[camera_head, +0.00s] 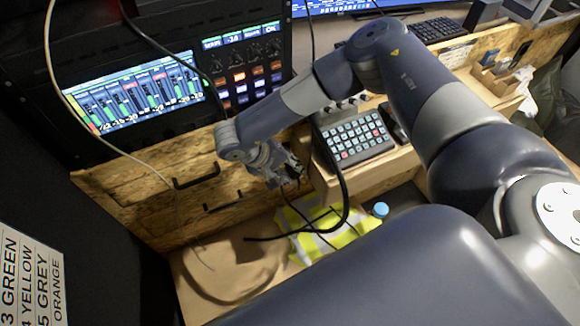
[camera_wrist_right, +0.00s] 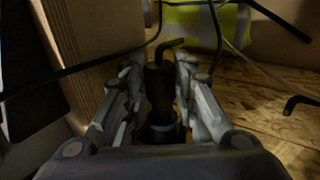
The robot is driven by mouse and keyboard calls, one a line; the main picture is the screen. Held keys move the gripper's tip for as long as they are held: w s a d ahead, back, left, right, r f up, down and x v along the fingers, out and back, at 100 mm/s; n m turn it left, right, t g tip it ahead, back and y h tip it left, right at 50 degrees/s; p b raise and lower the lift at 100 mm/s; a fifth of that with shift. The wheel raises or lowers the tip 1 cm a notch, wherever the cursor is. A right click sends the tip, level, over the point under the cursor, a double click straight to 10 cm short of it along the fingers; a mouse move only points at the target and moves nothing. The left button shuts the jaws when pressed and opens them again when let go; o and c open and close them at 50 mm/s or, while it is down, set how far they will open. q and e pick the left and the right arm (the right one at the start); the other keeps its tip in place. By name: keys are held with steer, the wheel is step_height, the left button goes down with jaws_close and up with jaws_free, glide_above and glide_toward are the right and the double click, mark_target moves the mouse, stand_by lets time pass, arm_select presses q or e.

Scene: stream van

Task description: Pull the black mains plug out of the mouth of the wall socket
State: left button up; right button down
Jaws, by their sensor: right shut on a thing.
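My right gripper (camera_head: 282,172) is in front of the wooden panel below the rack, left of the button panel. In the right wrist view my right gripper (camera_wrist_right: 160,68) has its two fingers on either side of a black cylindrical thing, which looks like the black mains plug (camera_wrist_right: 159,88), and is shut on it. A short black lead bends out of the plug's far end, and a bluish ring shows near its near end. In the head view the gripper hides the plug. I cannot make out the wall socket or its mouth in either view. My left gripper is not in view.
A rack with a lit screen (camera_head: 135,92) stands behind the gripper. A button panel (camera_head: 352,137) sits on a wooden ledge to its right. Black cables hang over a yellow hi-vis vest (camera_head: 318,240) below, near a blue-capped bottle (camera_head: 380,210). Black handles (camera_head: 196,178) stick out from the wooden panel.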

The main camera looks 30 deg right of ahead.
steer(key=shift+s+p, duration=0.4)
steer(key=shift+s, duration=0.5)
steer(key=shift+s+a+p, duration=0.1)
steer(key=shift+s+p, duration=0.55)
steer(key=shift+s, duration=0.75)
steer(key=shift+a, duration=0.1)
